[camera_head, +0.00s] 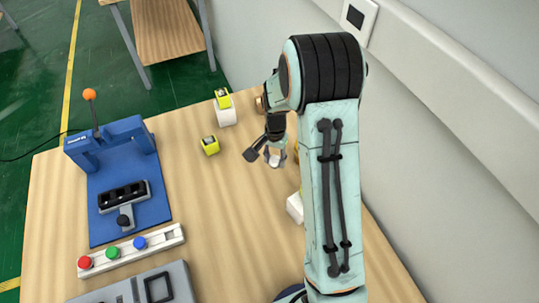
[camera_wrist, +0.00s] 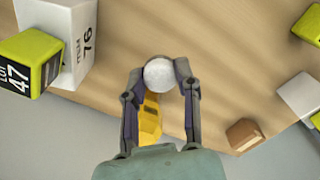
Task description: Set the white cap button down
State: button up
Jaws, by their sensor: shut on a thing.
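The white cap button (camera_wrist: 159,74) is a round white piece between my fingertips in the wrist view. My gripper (camera_wrist: 159,77) is shut on it, with one finger on each side. In the head view my gripper (camera_head: 267,160) hangs above the right part of the wooden table (camera_head: 225,215), fingers pointing down. There the cap (camera_head: 275,161) shows only as a small pale spot. The wrist view shows bare wood just beyond the cap. I cannot tell the gap between cap and table.
A white box (camera_wrist: 74,45) with a lime box (camera_wrist: 28,62) lies left in the wrist view. Another lime box (camera_head: 210,145), a white box (camera_head: 226,117) and a brown block (camera_wrist: 243,134) stand nearby. A blue press (camera_head: 125,205) and button strip (camera_head: 128,251) are left. A yellow thing (camera_wrist: 150,118) is partly hidden.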

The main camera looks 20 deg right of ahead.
aim_at(272, 171)
jog(key=w+f, duration=0.2)
jog(key=f, duration=0.1)
jog(key=shift+w+d, duration=0.25)
jog(key=shift+d, duration=0.05)
jog(key=shift+w+f, duration=0.15)
jog(key=shift+f, duration=0.8)
jog(key=shift+w+f, duration=0.1)
jog(key=shift+f, duration=0.8)
jog(key=shift+f, duration=0.15)
jog(key=o, duration=0.8)
jog(key=shift+o, duration=0.2)
